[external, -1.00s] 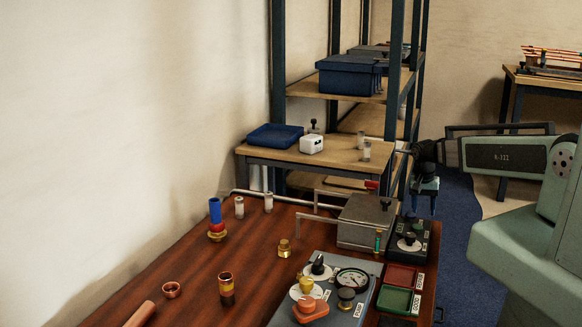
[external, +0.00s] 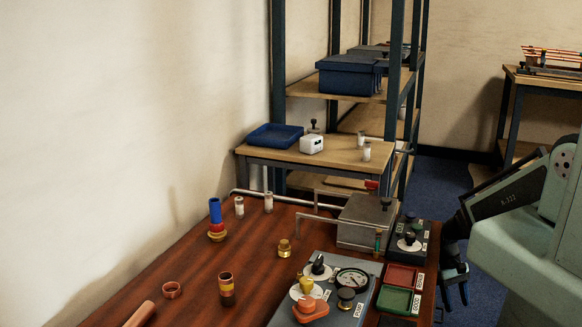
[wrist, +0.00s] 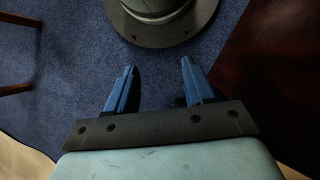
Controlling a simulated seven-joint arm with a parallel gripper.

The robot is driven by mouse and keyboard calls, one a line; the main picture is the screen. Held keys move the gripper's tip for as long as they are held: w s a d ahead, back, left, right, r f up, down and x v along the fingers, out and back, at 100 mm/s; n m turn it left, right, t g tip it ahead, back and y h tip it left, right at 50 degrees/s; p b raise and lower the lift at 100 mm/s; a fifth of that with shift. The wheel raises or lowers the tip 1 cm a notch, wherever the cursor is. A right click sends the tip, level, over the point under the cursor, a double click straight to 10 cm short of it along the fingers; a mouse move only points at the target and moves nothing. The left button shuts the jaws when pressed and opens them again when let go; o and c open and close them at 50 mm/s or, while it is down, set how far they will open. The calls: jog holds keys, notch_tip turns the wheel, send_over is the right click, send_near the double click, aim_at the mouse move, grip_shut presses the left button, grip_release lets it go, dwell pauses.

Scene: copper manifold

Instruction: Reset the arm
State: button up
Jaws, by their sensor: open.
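My gripper (external: 455,296) hangs low beside the right edge of the table, close to my own body, in the external view. In the wrist view my gripper (wrist: 155,82) points down over blue carpet. Its two blue fingers are well apart with nothing between them. The round grey foot of my base shows at the top of the wrist view. The fingers touch nothing that I can see.
The wooden table (external: 180,265) holds a control panel (external: 335,283), a grey metal box (external: 368,218), red and green trays (external: 397,300), and copper and brass fittings. Its dark edge (wrist: 270,80) is at the right in the wrist view. Open carpet lies behind my arm.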

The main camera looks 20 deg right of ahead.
jog(key=s+a+f+n, duration=0.1)
jog(key=s+f+n, duration=0.1)
jog(key=s, duration=0.4)
jog(key=shift+s+a+g, duration=0.15)
jog(key=shift+s+g, duration=0.1)
jog(key=shift+g, duration=0.15)
dwell(0.3)
